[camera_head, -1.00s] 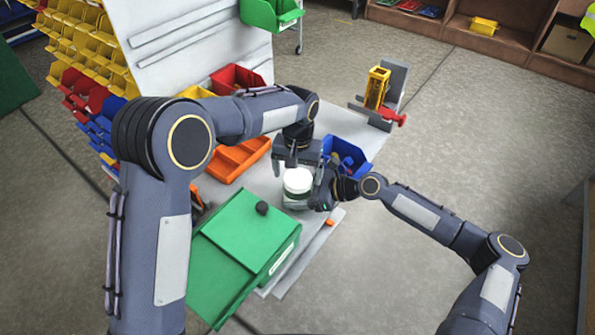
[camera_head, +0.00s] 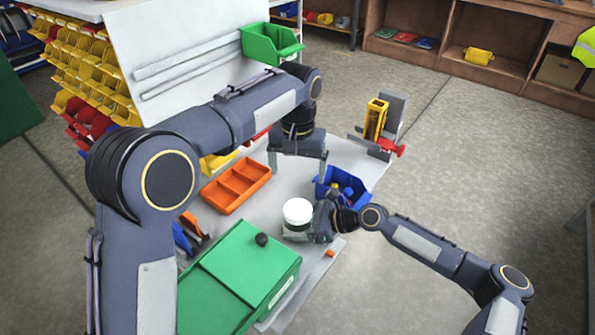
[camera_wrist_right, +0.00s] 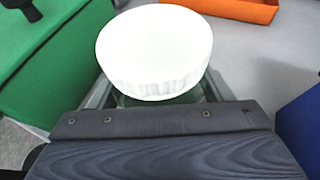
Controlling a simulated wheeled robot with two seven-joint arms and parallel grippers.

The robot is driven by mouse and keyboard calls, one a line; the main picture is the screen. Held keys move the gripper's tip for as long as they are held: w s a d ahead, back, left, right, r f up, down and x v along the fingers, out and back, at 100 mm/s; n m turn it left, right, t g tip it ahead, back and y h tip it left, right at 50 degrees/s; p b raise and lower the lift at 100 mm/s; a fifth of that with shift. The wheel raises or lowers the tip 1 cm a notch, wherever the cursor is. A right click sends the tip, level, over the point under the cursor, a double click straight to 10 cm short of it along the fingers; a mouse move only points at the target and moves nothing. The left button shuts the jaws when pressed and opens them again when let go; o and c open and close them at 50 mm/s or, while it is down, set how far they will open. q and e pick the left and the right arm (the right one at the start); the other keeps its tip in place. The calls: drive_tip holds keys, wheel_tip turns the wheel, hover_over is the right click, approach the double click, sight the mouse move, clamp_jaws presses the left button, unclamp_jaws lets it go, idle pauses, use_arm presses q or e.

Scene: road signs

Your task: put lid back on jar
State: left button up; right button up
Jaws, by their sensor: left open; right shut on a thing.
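The jar's white lid (camera_head: 298,211) sits on top of the jar, and in the right wrist view the lid (camera_wrist_right: 155,48) looks level. The clear jar (camera_wrist_right: 150,100) shows only as a strip under the lid, mostly hidden by my right gripper. My right gripper (camera_head: 300,234) is shut on the jar, which stands on the grey bench. My left gripper (camera_head: 296,166) is open and empty, above and behind the lid, clear of it. Whether the lid is screwed tight cannot be told.
A green box (camera_head: 243,268) with a black knob stands left of the jar. An orange divided tray (camera_head: 236,186) and a blue bin (camera_head: 341,187) lie behind. A yellow and red fixture (camera_head: 377,120) stands at the bench's far right. Bare bench lies between tray and jar.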

drive_tip(key=o, duration=2)
drive_tip(key=shift+c, duration=0.2)
drive_tip(key=b+v, duration=0.1)
drive_tip(key=v, duration=0.5)
drive_tip(key=shift+s+d, duration=0.1)
drive_tip(key=shift+d, duration=0.2)
drive_tip(key=shift+s+d+r, duration=0.15)
drive_tip(key=shift+d+r, duration=0.2)
drive_tip(key=shift+d, duration=0.15)
drive_tip(key=shift+d, duration=0.1)
